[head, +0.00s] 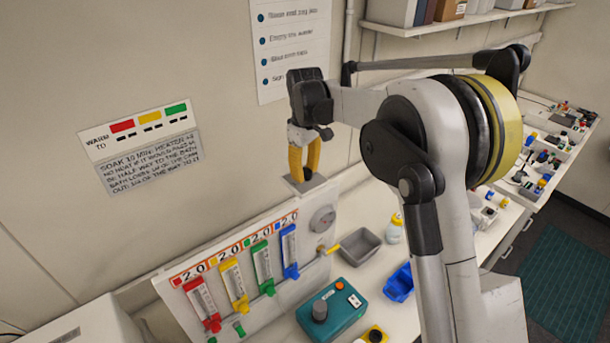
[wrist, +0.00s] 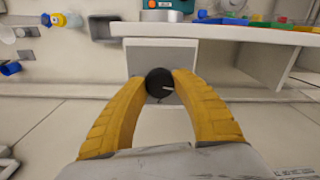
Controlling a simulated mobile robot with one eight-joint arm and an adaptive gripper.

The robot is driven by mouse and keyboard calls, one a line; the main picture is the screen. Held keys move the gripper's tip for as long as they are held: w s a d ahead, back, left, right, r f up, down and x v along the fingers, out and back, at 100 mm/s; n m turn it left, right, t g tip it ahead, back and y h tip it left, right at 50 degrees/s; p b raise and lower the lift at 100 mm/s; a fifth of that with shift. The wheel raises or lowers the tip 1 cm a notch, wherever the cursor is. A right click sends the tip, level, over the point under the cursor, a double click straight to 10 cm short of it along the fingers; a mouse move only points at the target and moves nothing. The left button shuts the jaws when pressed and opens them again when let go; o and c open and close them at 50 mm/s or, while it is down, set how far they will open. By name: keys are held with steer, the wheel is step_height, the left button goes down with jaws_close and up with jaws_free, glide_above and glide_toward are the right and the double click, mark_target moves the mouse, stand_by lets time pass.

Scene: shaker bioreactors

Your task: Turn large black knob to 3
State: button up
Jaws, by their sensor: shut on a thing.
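A large black knob (wrist: 159,82) with a short white pointer line sits between the fingers in the wrist view. The pointer line lies nearly level, towards the right. My gripper (head: 306,170), with its yellow fingers, points down and is shut on the knob, one finger on each side. The knob is over a small grey plate (head: 291,184) at the top of the white panel in the head view; there the fingers mostly hide it. A pale square face (wrist: 185,60) lies around the knob in the wrist view. No scale number around the knob can be read.
Below stands a white panel with red, yellow, green and blue flow meters (head: 289,252) and a round gauge (head: 322,219). A teal box (head: 332,309) with a dark knob, a grey tray (head: 361,246) and a blue bin (head: 399,283) stand on the bench. The wall is close behind.

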steer(key=m+b, duration=0.2)
steer(key=m, duration=0.2)
steer(key=shift+f+b, duration=0.15)
steer(key=shift+b, duration=0.25)
steer(key=m+b, duration=0.1)
steer(key=m, duration=0.3)
steer(key=shift+b, duration=0.4)
steer(key=m+b, duration=0.1)
steer(key=m, duration=0.3)
steer(key=shift+m, duration=0.3)
steer(key=m+b, duration=0.1)
steer(key=m, duration=0.3)
steer(key=shift+m, duration=0.3)
steer(key=m+b, duration=0.1)
steer(key=m, duration=0.2)
steer(key=shift+m, duration=0.3)
steer(key=m, duration=0.4)
steer(key=shift+m+b, duration=0.3)
steer(key=shift+b, duration=0.05)
steer(key=m, duration=0.4)
steer(key=shift+m+b, duration=0.3)
steer(key=shift+m, duration=1.9)
